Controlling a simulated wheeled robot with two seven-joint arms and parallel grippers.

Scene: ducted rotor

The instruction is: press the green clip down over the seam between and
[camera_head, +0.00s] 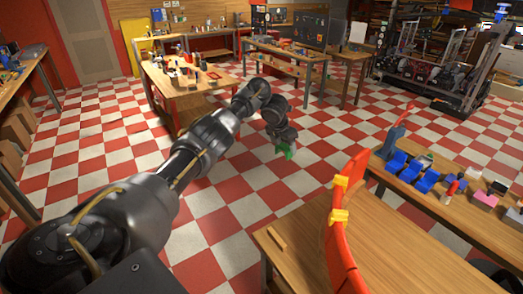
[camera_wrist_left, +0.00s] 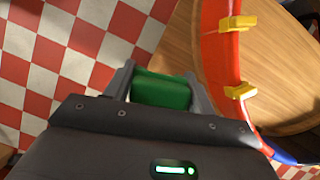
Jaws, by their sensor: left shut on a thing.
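My left gripper (camera_head: 284,152) is shut on the green clip (camera_head: 287,153), out over the floor and apart from the table. In the left wrist view the green clip (camera_wrist_left: 161,91) sits between the two grey fingers of my left gripper (camera_wrist_left: 160,85). A red curved duct ring part (camera_head: 338,245) stands upright at the table, with two yellow clips (camera_head: 340,215) on it. In the left wrist view the red ring (camera_wrist_left: 215,45) and its yellow clips (camera_wrist_left: 239,91) are to the right of the gripper, apart from the green clip. My right gripper is not in view.
The wooden table (camera_head: 410,255) spans the lower right, with a small wooden block (camera_head: 277,238) near its left edge. A side bench (camera_head: 470,215) holds several blue pieces (camera_head: 410,172) and other small parts. The checkered floor left of the table is clear.

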